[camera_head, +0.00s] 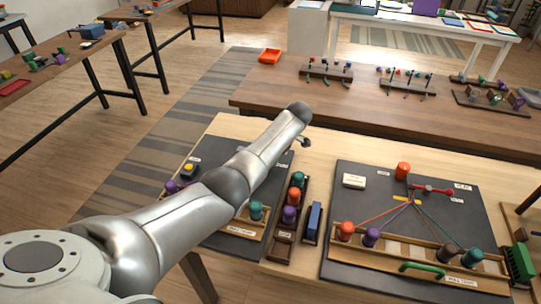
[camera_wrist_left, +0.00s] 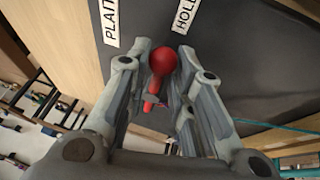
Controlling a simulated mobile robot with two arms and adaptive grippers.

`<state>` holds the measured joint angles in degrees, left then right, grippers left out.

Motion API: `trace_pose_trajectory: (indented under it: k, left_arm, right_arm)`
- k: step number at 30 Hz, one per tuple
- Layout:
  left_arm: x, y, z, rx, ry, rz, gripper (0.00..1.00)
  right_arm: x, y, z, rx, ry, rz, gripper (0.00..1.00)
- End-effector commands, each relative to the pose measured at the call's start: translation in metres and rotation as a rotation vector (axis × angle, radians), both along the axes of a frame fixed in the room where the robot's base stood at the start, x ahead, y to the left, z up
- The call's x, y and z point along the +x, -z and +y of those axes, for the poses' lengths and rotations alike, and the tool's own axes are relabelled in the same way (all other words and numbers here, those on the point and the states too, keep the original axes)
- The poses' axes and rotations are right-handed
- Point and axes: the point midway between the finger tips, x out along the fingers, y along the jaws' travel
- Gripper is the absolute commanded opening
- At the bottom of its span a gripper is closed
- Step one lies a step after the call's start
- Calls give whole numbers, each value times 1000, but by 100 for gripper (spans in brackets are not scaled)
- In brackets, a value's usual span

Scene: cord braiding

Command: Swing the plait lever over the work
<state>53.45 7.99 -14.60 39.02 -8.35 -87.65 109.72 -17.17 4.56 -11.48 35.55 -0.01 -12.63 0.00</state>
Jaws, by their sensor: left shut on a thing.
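In the left wrist view a red ball knob (camera_wrist_left: 163,62) on a short red lever arm (camera_wrist_left: 150,103) stands between the fingers of my left gripper (camera_wrist_left: 162,50). The gripper is shut on the knob. My right gripper is not in view.
A similar board (camera_head: 350,250) on the right carries a red lever (camera_head: 430,188), colored cords and bobbins. A bobbin rack (camera_head: 280,250) and a blue block (camera_head: 313,222) stand between the boards. A wooden table (camera_head: 290,95) with racks is behind.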

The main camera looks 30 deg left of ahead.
Motion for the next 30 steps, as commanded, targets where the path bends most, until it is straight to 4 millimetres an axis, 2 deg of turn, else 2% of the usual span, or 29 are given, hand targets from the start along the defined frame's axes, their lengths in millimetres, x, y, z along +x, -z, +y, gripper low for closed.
trace_pose_trajectory:
  k: [4,5,7,16,20,25,30]
  left_arm:
    - [0,0,1,1,-2,-1,0]
    - [0,0,1,1,-2,-1,26]
    - [0,-1,1,0,-1,-2,34]
    - [0,-1,0,1,0,-2,34]
    - [0,-8,-3,0,1,-3,34]
    - [-1,-30,-14,0,1,-5,34]
    - [-4,-66,-31,-1,3,-6,34]
  right_arm:
    - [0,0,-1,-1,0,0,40]
    - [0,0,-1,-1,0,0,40]
    - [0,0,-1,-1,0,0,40]
    - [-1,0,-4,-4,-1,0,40]
    - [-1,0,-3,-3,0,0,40]
    - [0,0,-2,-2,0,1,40]
    - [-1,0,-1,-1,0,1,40]
